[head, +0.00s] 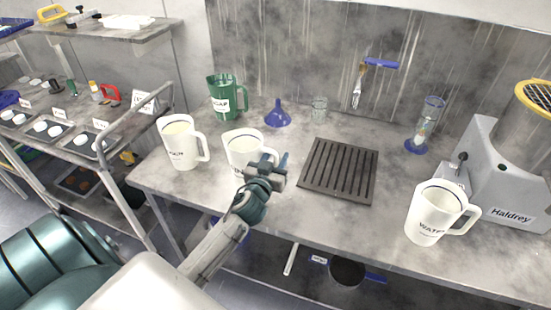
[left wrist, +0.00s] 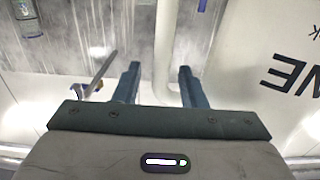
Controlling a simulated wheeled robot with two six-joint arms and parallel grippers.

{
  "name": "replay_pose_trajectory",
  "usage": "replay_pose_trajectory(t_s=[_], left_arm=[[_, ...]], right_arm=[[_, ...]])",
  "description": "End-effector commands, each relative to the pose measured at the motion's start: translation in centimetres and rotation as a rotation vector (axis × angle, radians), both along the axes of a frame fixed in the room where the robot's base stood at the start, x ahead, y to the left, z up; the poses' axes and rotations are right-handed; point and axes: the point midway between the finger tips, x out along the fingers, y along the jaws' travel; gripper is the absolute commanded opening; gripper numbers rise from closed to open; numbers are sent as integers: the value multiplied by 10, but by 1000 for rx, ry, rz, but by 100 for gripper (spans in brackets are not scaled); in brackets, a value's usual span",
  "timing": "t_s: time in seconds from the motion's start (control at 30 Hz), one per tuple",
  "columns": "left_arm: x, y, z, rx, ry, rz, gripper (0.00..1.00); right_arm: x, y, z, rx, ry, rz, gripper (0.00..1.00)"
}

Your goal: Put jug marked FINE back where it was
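The white jug marked FINE (head: 243,146) stands upright on the grey worktop, with its lettering mostly hidden in the head view. In the left wrist view its wall (left wrist: 262,50) fills the right side, with "NE" upside down. My left gripper (head: 277,165) is at the jug's right side, in front of its handle. In the left wrist view my left gripper (left wrist: 160,70) is open. The white handle (left wrist: 166,45) shows in the gap between its two fingers, with space on the left. I cannot tell whether either finger touches it. My right gripper is not in view.
Another white jug (head: 181,144) stands close on the left, with a green jug (head: 222,98) and blue funnel (head: 278,115) behind. A dark slotted mat (head: 340,171) lies to the right. The WATER jug (head: 432,214) and Haldrey machine (head: 500,190) are farther right.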

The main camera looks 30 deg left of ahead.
Motion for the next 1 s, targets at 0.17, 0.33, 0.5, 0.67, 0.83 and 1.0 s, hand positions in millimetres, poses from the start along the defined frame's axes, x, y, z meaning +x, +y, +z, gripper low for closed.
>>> replay_pose_trajectory(t_s=[0.17,0.33,0.5,0.67,0.83,1.0], left_arm=[[0,0,0,0,0,0,37],[-1,0,-2,2,1,0,37],[-28,-6,-9,1,0,-1,37],[-56,-5,-16,3,1,-1,37],[-87,-13,-12,0,0,0,37],[-104,-16,-10,0,0,0,37]], right_arm=[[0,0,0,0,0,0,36],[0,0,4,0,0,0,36],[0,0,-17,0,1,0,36],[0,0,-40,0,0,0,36],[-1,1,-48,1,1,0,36],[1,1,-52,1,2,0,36]])
